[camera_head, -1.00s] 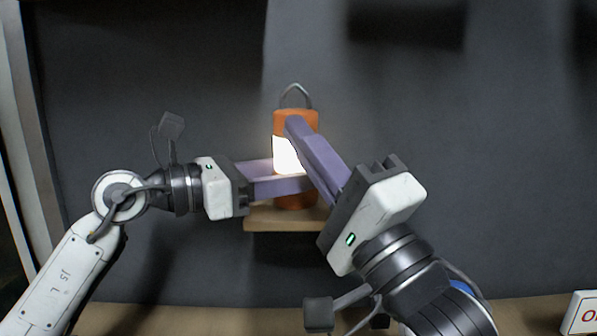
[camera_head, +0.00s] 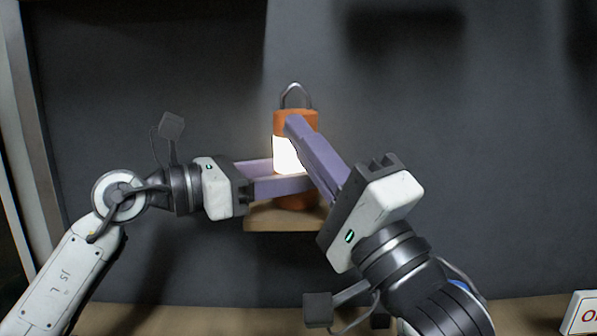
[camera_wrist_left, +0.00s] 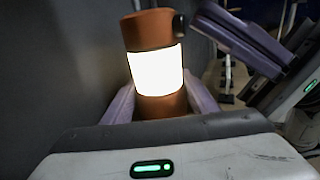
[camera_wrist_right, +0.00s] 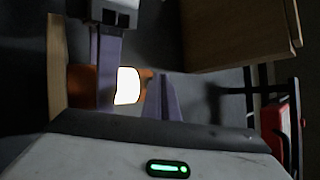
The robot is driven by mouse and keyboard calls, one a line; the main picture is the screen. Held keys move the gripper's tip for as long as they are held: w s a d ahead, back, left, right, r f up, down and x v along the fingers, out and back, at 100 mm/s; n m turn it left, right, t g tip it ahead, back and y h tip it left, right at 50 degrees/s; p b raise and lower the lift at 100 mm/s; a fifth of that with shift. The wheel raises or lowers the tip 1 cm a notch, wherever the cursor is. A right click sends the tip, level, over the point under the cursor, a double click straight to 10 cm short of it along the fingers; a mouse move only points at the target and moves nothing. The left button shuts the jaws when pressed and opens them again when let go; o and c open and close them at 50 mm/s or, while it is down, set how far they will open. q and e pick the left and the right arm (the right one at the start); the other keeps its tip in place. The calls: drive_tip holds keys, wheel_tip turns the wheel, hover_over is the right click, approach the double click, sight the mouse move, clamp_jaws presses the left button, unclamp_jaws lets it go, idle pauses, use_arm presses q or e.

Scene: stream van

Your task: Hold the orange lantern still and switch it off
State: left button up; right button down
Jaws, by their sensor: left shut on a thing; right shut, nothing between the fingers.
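The orange lantern (camera_head: 287,153) stands upright on a small wooden shelf (camera_head: 284,224), its middle band glowing white and a metal loop on top. My left gripper (camera_head: 292,178) is shut on its lower part, one finger on each side, as the left wrist view (camera_wrist_left: 156,70) also shows. My right gripper (camera_head: 291,122) is shut and empty, its fingertips at the orange cap. In the left wrist view a dark round knob (camera_wrist_left: 180,25) sits on the cap's side, close to the right fingertips (camera_wrist_left: 204,14); I cannot tell whether they touch. The right wrist view shows the lit band (camera_wrist_right: 128,86) sideways.
A dark grey wall (camera_head: 160,75) stands behind the shelf. A wooden surface (camera_head: 200,320) runs along the bottom of the head view. A white sign with red letters (camera_head: 581,313) stands at the lower right.

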drive_tip(key=shift+w, duration=0.2)
drive_tip(key=shift+s, duration=0.45)
use_arm(q)
drive_tip(key=o, duration=1.3)
use_arm(e)
drive_tip(key=s, duration=0.6)
